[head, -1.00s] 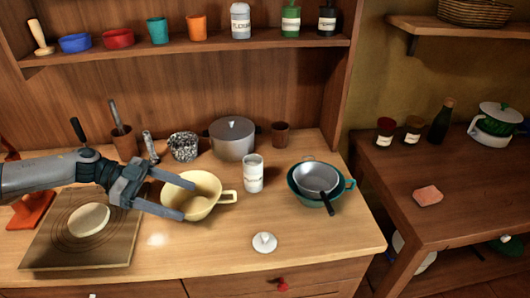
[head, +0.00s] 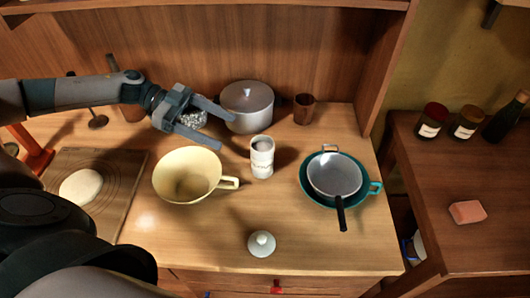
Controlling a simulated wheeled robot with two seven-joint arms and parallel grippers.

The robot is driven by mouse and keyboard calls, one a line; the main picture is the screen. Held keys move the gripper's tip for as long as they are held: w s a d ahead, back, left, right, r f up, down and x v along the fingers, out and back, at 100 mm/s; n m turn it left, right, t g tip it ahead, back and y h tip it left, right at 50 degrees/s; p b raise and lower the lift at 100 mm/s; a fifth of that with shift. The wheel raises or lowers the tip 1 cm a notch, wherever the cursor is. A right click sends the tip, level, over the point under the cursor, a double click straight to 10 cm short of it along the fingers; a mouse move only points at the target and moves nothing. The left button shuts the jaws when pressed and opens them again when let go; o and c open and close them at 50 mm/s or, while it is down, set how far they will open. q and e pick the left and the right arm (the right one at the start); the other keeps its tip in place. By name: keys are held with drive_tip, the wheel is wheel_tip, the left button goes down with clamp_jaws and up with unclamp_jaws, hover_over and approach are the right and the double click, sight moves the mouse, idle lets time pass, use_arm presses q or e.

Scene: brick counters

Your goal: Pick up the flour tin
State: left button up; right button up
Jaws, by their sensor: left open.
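A white cylindrical tin (head: 262,158) with dark lettering, too small to read surely, stands upright on the wooden counter. Its top looks open. A white lid with a knob (head: 261,244) lies on the counter in front of it. My left gripper (head: 223,127) comes in from the left, open and empty, with its fingers pointing right. In the picture it is up and left of the tin, apart from it, and covers part of a speckled pot (head: 192,117). My right gripper is out of view.
A cream bowl with a handle (head: 188,180) stands left of the tin. A grey lidded pot (head: 248,106) is behind, a brown cup (head: 304,108) beyond. A grey pan (head: 334,175) sits in a teal pan (head: 373,188) at right. The counter around the lid is clear.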

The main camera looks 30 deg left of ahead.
use_arm(q)
drive_tip(key=p, duration=0.5)
approach(272, 157)
drive_tip(key=w+d+f, duration=0.1)
drive_tip(key=d, duration=0.1)
drive_tip(key=w+d+f, duration=0.1)
drive_tip(key=d, duration=0.1)
drive_tip(key=shift+w+f, duration=0.3)
drive_tip(key=shift+w+d+f, duration=0.1)
drive_tip(key=shift+d+f, duration=0.2)
drive_tip(key=shift+d, duration=0.05)
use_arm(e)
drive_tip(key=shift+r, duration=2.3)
use_arm(q)
drive_tip(key=shift+d+f, duration=0.2)
drive_tip(key=shift+d, duration=0.35)
drive_tip(key=p+x, duration=0.2)
drive_tip(key=x, duration=0.1)
drive_tip(key=shift+f, duration=0.2)
drive_tip(key=shift+d+f, duration=0.35)
drive_tip(key=shift+d, duration=0.1)
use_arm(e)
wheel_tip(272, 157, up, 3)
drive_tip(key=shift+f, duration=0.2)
